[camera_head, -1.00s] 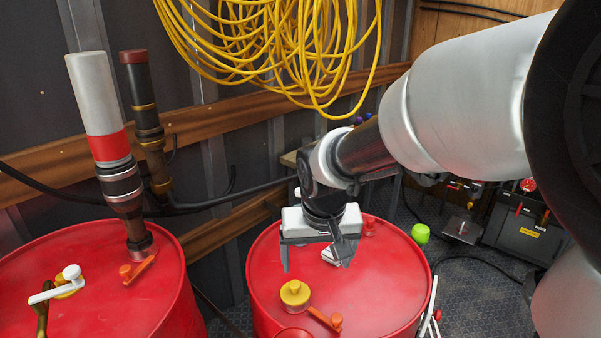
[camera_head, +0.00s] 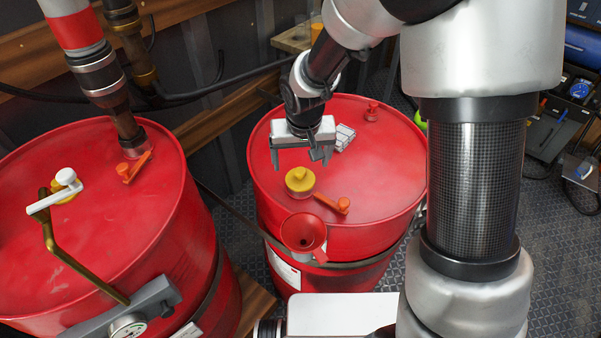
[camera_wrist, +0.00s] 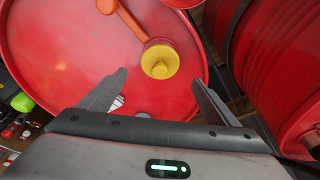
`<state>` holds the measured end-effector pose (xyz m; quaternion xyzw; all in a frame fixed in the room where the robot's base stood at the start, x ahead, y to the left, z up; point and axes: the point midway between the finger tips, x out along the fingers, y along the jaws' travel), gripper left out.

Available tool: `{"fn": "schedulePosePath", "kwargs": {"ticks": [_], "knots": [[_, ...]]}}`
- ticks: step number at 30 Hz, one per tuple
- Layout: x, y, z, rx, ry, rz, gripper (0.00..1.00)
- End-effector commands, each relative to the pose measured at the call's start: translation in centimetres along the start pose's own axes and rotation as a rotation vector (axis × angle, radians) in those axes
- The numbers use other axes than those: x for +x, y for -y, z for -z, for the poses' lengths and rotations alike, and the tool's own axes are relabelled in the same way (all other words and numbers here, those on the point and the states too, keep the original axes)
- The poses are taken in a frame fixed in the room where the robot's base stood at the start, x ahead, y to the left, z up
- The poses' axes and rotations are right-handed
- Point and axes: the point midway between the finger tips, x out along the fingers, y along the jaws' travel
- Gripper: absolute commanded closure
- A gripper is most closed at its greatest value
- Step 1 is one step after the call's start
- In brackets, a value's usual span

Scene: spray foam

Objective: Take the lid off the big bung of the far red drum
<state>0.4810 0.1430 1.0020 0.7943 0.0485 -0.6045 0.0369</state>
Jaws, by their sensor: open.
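The right red drum (camera_head: 375,185) has a yellow lid (camera_head: 300,180) on its top near the front edge. An orange lever-shaped piece (camera_head: 333,202) lies beside the lid. My gripper (camera_head: 300,165) is open and empty above the drum top, just behind the yellow lid in the head view. In the wrist view the yellow lid (camera_wrist: 160,62) lies just beyond and between the fingertips of my gripper (camera_wrist: 160,78). The fingers do not visibly touch it. I cannot tell the exact height gap.
A left red drum (camera_head: 60,240) carries a pump tube (camera_head: 98,75), a white-tipped handle and a brass tube with a gauge. A red funnel (camera_head: 303,232) is at the right drum's front. A small red cap (camera_head: 371,111) and pale blocks (camera_head: 345,136) are on the drum top.

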Motion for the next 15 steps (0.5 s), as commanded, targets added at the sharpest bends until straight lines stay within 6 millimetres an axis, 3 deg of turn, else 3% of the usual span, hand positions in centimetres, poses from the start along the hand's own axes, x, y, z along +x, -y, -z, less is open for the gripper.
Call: {"fn": "schedulePosePath", "kwargs": {"ticks": [8, 15], "knots": [[2.2, 0.0, 0.0, -0.001, 0.001, 0.000, 0.16], [5.7, -0.1, 0.2, -0.001, 0.002, 0.000, 0.16]]}}
